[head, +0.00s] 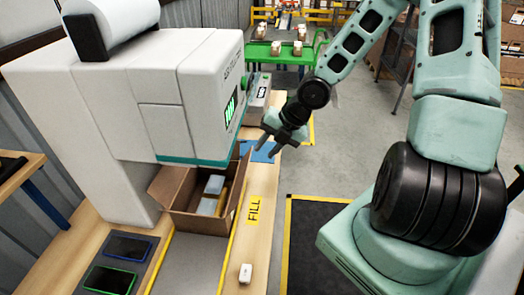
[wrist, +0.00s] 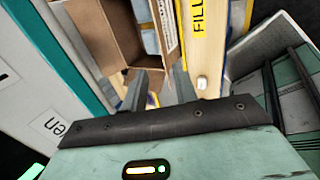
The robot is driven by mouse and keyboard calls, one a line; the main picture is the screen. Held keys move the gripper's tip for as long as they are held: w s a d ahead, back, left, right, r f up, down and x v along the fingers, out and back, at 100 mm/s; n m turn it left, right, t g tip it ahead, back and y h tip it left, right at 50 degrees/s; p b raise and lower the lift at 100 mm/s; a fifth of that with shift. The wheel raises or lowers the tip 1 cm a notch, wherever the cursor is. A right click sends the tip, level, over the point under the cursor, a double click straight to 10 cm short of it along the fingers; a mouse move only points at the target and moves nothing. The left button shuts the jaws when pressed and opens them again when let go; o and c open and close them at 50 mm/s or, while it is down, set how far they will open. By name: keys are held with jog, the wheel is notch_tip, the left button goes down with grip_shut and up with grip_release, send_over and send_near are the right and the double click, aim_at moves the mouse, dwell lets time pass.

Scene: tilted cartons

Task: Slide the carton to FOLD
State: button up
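The brown carton (head: 195,224) stands open-topped on the bench beside the FILL label (head: 254,210), by the white machine. Several pale blue-and-white packs (head: 209,196) lie inside it. In the wrist view the carton (wrist: 88,25) is at the upper left, flaps open. My gripper (head: 268,147) is in the air just beyond the carton's far right corner. In the wrist view my gripper's fingers (wrist: 158,86) are apart, with no held thing visible between them. I cannot tell if a finger touches the carton. No FOLD label is readable in either view.
The white machine (head: 190,90) overhangs the carton's left and far sides. A small white object (head: 245,273) lies on the near bench. A blue patch (head: 262,153) is on the bench under my gripper. A green cart (head: 285,50) with boxes stands behind.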

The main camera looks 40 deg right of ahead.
aim_at(234, 188)
jog(key=b+x, duration=0.3)
jog(key=x, duration=1.4)
jog(key=shift+w+f+b, duration=0.1)
jog(key=shift+f+b, duration=0.05)
jog(key=shift+b, duration=0.15)
grip_shut()
